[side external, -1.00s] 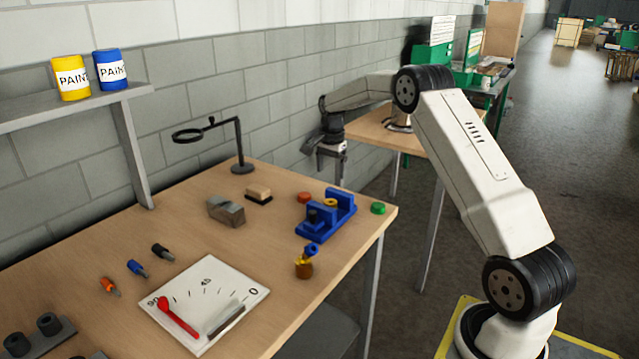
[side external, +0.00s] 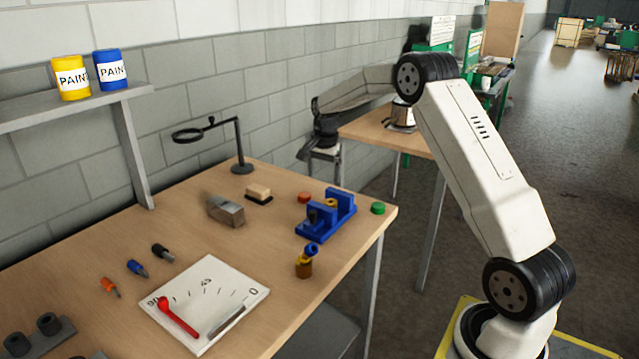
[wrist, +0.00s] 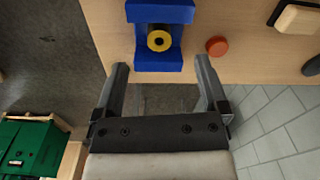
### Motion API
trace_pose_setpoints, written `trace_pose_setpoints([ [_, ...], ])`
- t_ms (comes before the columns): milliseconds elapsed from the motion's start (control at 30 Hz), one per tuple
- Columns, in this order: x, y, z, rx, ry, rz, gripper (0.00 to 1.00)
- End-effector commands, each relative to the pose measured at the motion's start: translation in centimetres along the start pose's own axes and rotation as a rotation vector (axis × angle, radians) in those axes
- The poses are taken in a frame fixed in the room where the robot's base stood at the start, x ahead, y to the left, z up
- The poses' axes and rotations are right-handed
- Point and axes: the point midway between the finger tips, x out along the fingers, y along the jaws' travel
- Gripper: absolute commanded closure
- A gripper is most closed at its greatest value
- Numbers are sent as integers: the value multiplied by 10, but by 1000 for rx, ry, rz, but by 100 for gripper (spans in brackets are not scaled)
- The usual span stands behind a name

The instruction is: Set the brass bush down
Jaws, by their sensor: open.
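The brass bush (wrist: 160,41) is a yellow ring with a dark hole. It sits in the blue fixture (wrist: 160,12), between its two raised ends. In the side view the bush (side external: 331,203) shows in the same blue fixture (side external: 312,235) near the bench's right edge. My gripper (wrist: 161,68) is open and empty, its two fingers wide apart, with the bush ahead of them and apart from them. In the side view my gripper (side external: 306,155) is up beyond the bench's far right corner, clear of the fixture.
A red disc (side external: 304,197) and a green disc (side external: 378,208) lie beside the fixture. A brown holder (side external: 304,270) with a blue-topped piece stands in front. A magnifier stand (side external: 241,165), a grey block (side external: 226,210) and a white dial board (side external: 205,290) are further left.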

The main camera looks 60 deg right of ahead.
Motion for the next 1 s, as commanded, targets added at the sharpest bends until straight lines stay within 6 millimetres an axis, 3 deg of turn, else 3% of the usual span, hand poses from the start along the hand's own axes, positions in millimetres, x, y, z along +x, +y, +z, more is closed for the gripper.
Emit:
trace_pose_setpoints([
  [233, -5, 6, 70, -284, 25, -34, 7],
  [467, -5, 26, 135, -560, 53, -66, 7],
  [767, 1, 75, 212, -918, 95, -106, 7],
  [1000, 10, 126, 263, -1195, 134, -136, 7],
])
